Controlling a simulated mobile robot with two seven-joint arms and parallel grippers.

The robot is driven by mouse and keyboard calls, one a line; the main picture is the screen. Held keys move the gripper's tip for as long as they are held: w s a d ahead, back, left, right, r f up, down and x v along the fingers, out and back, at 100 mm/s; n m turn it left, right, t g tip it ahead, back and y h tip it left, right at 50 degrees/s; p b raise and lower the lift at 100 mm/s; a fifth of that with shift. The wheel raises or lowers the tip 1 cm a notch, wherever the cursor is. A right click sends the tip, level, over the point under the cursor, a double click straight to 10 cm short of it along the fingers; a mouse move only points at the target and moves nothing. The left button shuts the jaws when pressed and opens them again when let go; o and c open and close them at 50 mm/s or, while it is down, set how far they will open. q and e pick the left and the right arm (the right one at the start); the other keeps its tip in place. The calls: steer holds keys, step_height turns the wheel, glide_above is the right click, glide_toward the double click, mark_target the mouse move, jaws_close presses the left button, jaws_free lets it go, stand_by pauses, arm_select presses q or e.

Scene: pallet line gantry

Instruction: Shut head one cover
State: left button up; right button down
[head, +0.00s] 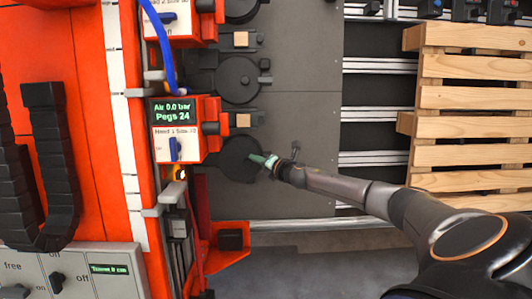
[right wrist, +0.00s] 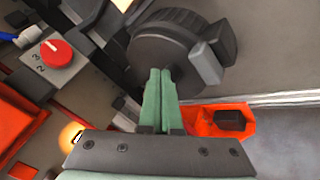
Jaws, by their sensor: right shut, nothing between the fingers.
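A round dark cover or drum (head: 238,157) sits beside the lower red-and-white nailing head box (head: 178,140) in the head view. It also fills the upper middle of the right wrist view (right wrist: 165,42), with a ribbed rim and a grey tab (right wrist: 207,62) at its right. I cannot tell whether it is fully shut. My right gripper (head: 270,161) has its green fingers together and empty. In the right wrist view its fingertips (right wrist: 160,74) overlap the cover's lower edge; contact is unclear. My left gripper is out of view.
Another round dark cover (head: 238,80) lies farther up. A wooden pallet (head: 470,110) is at right on metal rails. A blue hose (head: 160,45) hangs at upper left. A red bracket (head: 229,240) stands below. The dark plate (head: 300,110) is mostly clear.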

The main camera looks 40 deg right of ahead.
steer(key=s+a+r+p, duration=0.3)
steer(key=s+p, duration=0.2)
steer(key=shift+s+a+r, duration=0.2)
steer(key=shift+a+r, duration=0.05)
steer(key=shift+a, duration=0.05)
stand_by(0.8)
stand_by(0.4)
steer(key=s+a+f+m+g+y, duration=0.1)
steer(key=s+a+f+m, duration=0.25)
steer(key=s+a, duration=0.25)
steer(key=s+a+f+m+g, duration=0.1)
steer(key=s+a+f+m, duration=0.2)
steer(key=s+a+m, duration=0.25)
steer(key=s+a+f+m+g, duration=0.1)
steer(key=s+a+m, duration=0.2)
steer(key=s+m, duration=0.3)
steer(key=s+a+f+m+g, duration=0.1)
steer(key=s+a+m, duration=0.1)
steer(key=s+m, duration=0.5)
steer(key=s, duration=0.3)
steer(key=shift+s+a+p, duration=0.15)
steer(key=shift+a+p, duration=0.15)
steer(key=shift+a, duration=0.1)
